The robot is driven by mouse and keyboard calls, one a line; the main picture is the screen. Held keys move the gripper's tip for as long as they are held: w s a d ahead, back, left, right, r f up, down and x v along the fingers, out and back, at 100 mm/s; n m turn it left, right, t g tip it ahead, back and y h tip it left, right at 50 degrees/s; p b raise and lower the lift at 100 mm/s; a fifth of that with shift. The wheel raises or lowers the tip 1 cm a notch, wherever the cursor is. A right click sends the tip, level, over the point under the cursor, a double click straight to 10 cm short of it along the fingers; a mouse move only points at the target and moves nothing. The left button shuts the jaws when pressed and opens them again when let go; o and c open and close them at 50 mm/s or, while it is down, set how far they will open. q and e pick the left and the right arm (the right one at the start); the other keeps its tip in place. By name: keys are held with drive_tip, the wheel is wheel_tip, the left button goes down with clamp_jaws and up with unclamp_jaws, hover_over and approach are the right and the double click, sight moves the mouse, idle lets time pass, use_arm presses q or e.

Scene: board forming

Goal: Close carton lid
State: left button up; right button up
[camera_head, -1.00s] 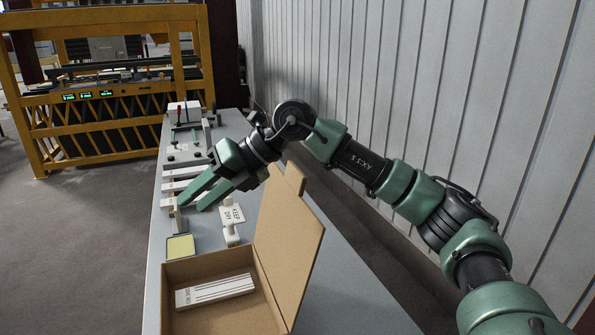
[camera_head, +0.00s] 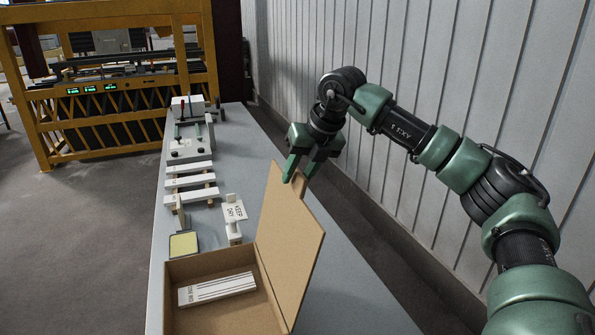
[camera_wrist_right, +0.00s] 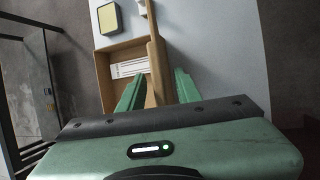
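The open brown carton (camera_head: 178,300) stands at the front of the table. Its lid (camera_head: 290,240) stands up from the carton's right side, tilted a little outward. A white printed block (camera_head: 218,289) lies inside the carton. My right gripper (camera_head: 299,177) is open at the lid's far upper corner. In the right wrist view, the lid (camera_wrist_right: 155,65) shows nearly edge-on between the two spread fingers (camera_wrist_right: 158,90), with gaps visible on both sides. The carton's inside (camera_wrist_right: 103,75) shows beyond the left finger. My left gripper is not in view.
A yellow-topped pad (camera_head: 183,244) and a white "keep dry" stand (camera_head: 234,218) sit just beyond the carton. White bars (camera_head: 190,183) and a small fixture (camera_head: 188,148) stand farther back. The table right of the lid is clear, with a ribbed wall (camera_head: 440,70) beyond.

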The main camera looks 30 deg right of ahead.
drive_tip(key=shift+w+a+f, duration=0.1)
drive_tip(key=shift+w+f, duration=0.05)
drive_tip(key=shift+f, duration=0.1)
clamp_jaws()
drive_tip(key=shift+r, duration=0.1)
idle(1.2)
